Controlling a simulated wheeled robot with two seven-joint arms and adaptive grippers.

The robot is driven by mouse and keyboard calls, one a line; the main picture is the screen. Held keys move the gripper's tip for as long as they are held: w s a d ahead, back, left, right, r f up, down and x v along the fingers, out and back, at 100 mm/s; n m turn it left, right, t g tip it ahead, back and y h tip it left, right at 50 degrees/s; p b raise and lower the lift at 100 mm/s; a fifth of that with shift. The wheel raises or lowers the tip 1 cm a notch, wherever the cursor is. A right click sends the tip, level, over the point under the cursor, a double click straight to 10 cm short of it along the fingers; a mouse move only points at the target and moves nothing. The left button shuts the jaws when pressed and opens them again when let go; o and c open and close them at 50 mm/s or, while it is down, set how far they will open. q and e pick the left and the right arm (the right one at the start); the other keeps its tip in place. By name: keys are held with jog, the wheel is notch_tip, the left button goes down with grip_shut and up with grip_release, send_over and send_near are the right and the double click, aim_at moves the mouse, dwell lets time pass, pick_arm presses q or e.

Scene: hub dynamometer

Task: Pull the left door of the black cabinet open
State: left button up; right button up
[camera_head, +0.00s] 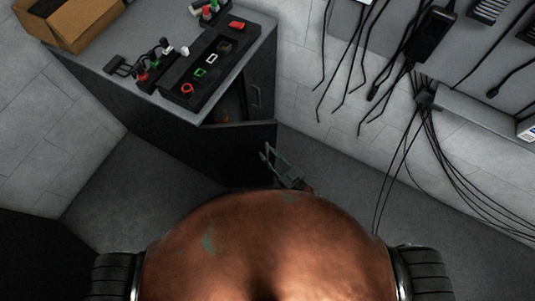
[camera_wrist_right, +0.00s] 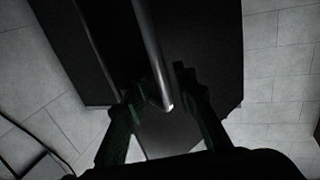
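The black cabinet (camera_head: 150,122) with a grey top stands at the upper left of the head view. Its left door (camera_head: 240,150) stands ajar, swung outward, with part of the dark inside showing. My right gripper (camera_head: 267,154) is beside the door's free edge. In the right wrist view, my right gripper (camera_wrist_right: 158,85) has its fingers apart, one on each side of a pale metal bar (camera_wrist_right: 150,50) that looks like the door handle. A gap shows between the bar and the fingers; contact cannot be told. My left gripper is not in view.
The cabinet's other door (camera_head: 262,80) with its handle (camera_head: 255,96) looks closed. A cardboard box (camera_head: 75,18) and a black control panel (camera_head: 212,62) sit on top. Cables (camera_head: 400,130) hang along the right wall. Bare floor (camera_head: 330,180) lies right of the door.

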jog(key=shift+a, duration=0.15)
jog(key=v, duration=1.2)
jog(key=shift+w, duration=0.1)
jog(key=shift+c, duration=0.7)
